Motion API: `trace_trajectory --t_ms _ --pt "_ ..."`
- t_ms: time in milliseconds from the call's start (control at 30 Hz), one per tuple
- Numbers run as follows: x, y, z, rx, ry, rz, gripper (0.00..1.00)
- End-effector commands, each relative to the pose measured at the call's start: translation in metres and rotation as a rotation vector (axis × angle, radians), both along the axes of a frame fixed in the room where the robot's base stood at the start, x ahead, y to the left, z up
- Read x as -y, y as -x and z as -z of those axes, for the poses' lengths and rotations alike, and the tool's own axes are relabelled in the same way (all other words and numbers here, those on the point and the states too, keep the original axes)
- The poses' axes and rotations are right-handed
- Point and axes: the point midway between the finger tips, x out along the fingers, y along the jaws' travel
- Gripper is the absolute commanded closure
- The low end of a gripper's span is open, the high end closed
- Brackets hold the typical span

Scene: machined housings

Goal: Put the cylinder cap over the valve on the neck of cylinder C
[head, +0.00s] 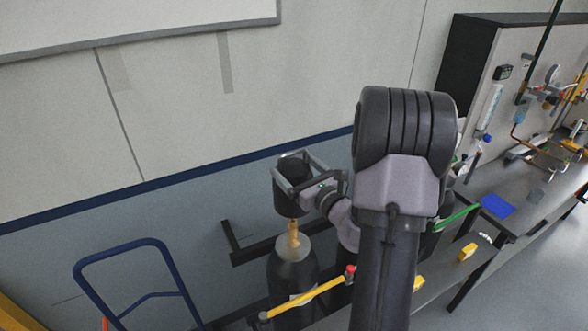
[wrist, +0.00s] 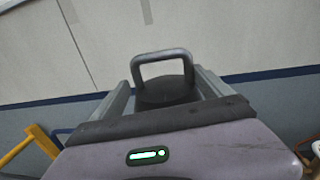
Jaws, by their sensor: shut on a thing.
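The black cylinder cap (head: 291,199) is held upright between the fingers of my gripper (head: 293,172), which is shut on it. In the wrist view the dark top of the cap (wrist: 165,94) shows between the fingers, with a grey U-shaped bar (wrist: 162,54) beyond it. The brass valve (head: 294,236) stands directly below the cap in the head view, on the neck of a dark cylinder (head: 292,272) with a grey shoulder. Most of the valve is uncovered. I cannot tell whether its top is inside the cap's lower rim. No letter on the cylinder is readable.
A yellow bar (head: 305,298) with a red end crosses in front of the cylinder. A blue hand-truck frame (head: 128,248) stands to the left. A workbench with a blue mat (head: 497,206) and a gas panel is at right. The wall is behind; my arm hides the area right of the cylinder.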

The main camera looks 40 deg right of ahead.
Motion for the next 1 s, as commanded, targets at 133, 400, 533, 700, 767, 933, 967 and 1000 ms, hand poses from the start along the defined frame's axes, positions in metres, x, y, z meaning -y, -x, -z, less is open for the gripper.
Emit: trace_trajectory --t_ms 133,400,533,700,767,933,967,1000 --pt "0.000 0.000 0.000 0.002 0.000 0.001 0.84" --pt "0.000 0.000 0.018 0.002 -0.002 0.002 0.84" --pt "0.000 0.000 0.035 0.002 -0.002 0.002 0.84" --pt "0.000 0.000 0.054 0.002 -0.001 0.002 0.84" --pt "0.000 0.000 0.058 0.002 -0.001 0.002 0.84" --pt "0.000 0.000 0.058 0.003 -0.001 0.002 0.84" --pt "0.000 0.000 0.057 0.003 -0.001 0.002 0.84" --pt "0.000 0.000 0.057 0.003 -0.001 0.002 0.84"
